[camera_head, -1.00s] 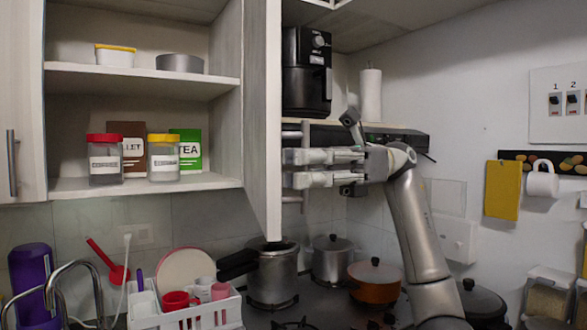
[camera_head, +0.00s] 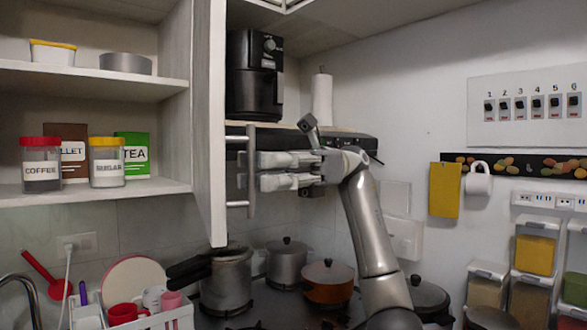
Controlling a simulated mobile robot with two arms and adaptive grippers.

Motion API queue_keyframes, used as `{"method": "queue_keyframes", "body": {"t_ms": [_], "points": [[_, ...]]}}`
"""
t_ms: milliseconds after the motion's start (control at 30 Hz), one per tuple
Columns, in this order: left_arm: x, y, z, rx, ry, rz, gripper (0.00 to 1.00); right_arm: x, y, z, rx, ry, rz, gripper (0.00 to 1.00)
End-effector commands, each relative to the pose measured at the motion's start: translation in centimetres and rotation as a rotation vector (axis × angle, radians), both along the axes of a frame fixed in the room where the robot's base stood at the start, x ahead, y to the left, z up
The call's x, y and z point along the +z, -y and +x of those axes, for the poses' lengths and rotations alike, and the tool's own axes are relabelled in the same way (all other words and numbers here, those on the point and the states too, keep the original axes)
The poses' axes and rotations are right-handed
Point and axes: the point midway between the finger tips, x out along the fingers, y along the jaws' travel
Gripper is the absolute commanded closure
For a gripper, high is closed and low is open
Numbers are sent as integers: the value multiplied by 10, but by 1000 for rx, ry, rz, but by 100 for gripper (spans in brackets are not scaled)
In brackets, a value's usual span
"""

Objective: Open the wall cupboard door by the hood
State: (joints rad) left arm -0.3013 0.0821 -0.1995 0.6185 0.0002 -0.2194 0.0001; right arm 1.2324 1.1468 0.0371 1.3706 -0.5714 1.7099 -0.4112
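The wall cupboard door (camera_head: 209,110) stands swung out from the cupboard at the left, seen nearly edge-on, with the shelves behind it exposed. Its vertical metal bar handle (camera_head: 251,206) is on the door's right-hand side. My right gripper (camera_head: 243,171) reaches in from the right at the handle's mid-height. The hood (camera_head: 358,142) is behind the gripper, partly hidden. My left gripper is not in view.
A black appliance (camera_head: 254,76) and a paper roll (camera_head: 322,98) stand above the hood. Jars and boxes stand on the cupboard's lower shelf (camera_head: 90,196). Pots, including a copper one (camera_head: 328,284), are on the stove below. A dish rack (camera_head: 180,318) is at lower left.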

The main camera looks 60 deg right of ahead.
Motion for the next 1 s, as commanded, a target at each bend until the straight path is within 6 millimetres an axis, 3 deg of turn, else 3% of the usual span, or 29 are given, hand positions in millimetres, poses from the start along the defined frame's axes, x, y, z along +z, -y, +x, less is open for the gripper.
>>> {"method": "queue_keyframes", "body": {"t_ms": [200,500,1000], "points": [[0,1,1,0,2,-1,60,2,41,-6,-3,2,4,68],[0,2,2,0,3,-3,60,1,79,-12,-1,2,2,68],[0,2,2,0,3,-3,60,0,92,-14,-1,1,0,68]]}}
